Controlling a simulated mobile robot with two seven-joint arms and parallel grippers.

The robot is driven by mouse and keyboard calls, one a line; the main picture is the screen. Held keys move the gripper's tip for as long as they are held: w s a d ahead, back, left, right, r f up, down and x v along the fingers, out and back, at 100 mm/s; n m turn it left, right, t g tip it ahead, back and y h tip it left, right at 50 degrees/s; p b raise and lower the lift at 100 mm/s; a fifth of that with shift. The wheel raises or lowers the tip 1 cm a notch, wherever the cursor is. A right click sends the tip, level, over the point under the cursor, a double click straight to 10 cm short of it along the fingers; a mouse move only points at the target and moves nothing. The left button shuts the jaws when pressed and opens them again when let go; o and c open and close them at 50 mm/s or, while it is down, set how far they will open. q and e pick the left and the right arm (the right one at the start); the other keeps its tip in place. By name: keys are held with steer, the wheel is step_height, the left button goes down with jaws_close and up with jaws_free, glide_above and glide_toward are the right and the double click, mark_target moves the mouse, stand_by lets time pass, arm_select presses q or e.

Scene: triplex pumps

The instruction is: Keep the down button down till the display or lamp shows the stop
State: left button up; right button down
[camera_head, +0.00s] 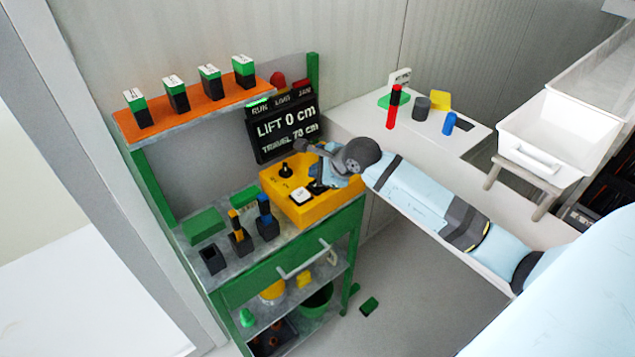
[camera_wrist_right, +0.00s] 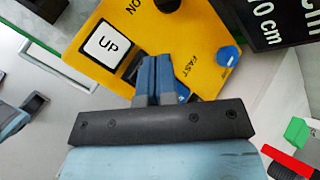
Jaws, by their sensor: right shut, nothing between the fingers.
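The yellow control box (camera_head: 325,204) stands on the green bench. It carries a white UP button (camera_head: 301,195) and a black knob (camera_head: 285,171). My right gripper (camera_head: 318,185) is shut and empty over the box, beside the UP button. In the right wrist view its blue fingers (camera_wrist_right: 155,66) point down at the box next to the UP button (camera_wrist_right: 105,45). They cover the spot there, so the down button is hidden and contact cannot be told. The display (camera_head: 288,125) reads LIFT 0 cm and TRAVEL 70 cm. My left gripper is not in view.
An orange shelf (camera_head: 190,99) with several green-and-black blocks hangs above the bench (camera_head: 215,278). Black holders (camera_head: 240,241) stand left of the box. A white table (camera_head: 350,115) with a red cylinder (camera_head: 393,107) lies behind my right arm. A blue knob (camera_wrist_right: 228,56) sits near the FAST label.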

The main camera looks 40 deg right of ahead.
steer(key=shift+r, duration=0.1)
steer(key=shift+r+p, duration=1.3)
steer(key=shift+r, duration=1.05)
steer(key=shift+a+f, duration=0.1)
